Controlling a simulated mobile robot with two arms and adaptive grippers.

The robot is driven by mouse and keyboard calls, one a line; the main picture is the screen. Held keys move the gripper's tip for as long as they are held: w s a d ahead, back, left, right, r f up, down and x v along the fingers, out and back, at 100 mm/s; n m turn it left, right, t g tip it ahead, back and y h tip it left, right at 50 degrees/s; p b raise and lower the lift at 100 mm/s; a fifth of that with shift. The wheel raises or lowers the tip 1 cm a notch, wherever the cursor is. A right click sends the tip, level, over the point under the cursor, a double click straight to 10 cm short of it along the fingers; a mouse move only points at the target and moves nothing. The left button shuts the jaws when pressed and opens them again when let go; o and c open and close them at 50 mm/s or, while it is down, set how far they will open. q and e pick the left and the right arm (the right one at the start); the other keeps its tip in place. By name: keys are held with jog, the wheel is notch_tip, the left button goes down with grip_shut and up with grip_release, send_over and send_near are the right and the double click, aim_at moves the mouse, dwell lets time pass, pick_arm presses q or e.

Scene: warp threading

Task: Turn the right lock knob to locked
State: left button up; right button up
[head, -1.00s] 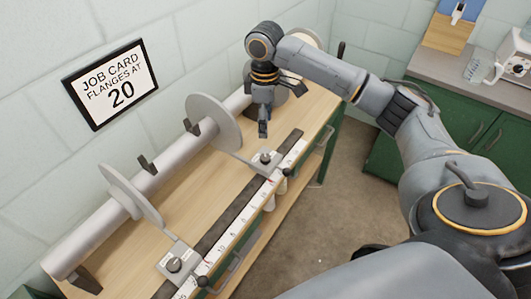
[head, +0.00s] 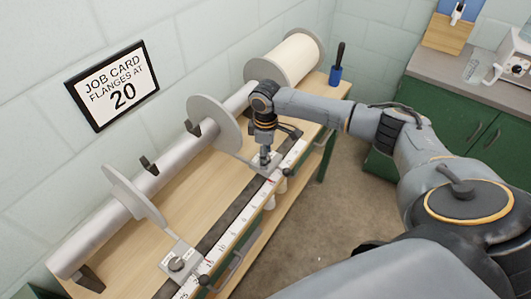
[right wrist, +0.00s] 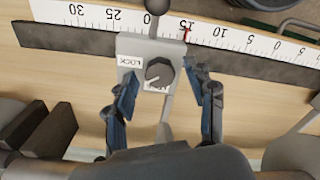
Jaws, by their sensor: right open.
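The right lock knob (right wrist: 159,73) is dark and round, on a grey plate (right wrist: 150,48) at the ruler. A white mark on the knob points to the lower left, below the label reading LOCK (right wrist: 131,62). A second label beneath the knob is mostly hidden. My right gripper (right wrist: 161,75) is open, one finger on each side of the knob; I cannot tell whether either touches it. In the head view my right gripper (head: 265,156) points down over the right plate and hides its knob. The left lock knob (head: 176,264) is on the near plate. My left gripper is not in view.
The ruler (head: 235,232) runs along the bench's front edge. The right flange (head: 213,122) and left flange (head: 130,194) stand on the grey beam (head: 165,172). A white roll (head: 290,58) and a blue holder (head: 335,75) are at the far end.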

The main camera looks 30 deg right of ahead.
jog(key=shift+c, duration=0.2)
grip_shut()
jog(key=shift+r+m+p, duration=0.15)
jog(key=shift+m+p, duration=0.25)
jog(key=shift+p, duration=0.5)
jog(key=m+p, duration=0.3)
jog(key=p, duration=0.2)
jog(key=shift+m, duration=0.3)
jog(key=shift+m+p, duration=1.4)
jog(key=shift+m, duration=0.1)
jog(key=c, duration=1.1)
grip_release()
jog(key=shift+w, duration=0.1)
jog(key=o, duration=1.1)
jog(key=shift+f, duration=0.2)
jog(key=shift+o, duration=0.2)
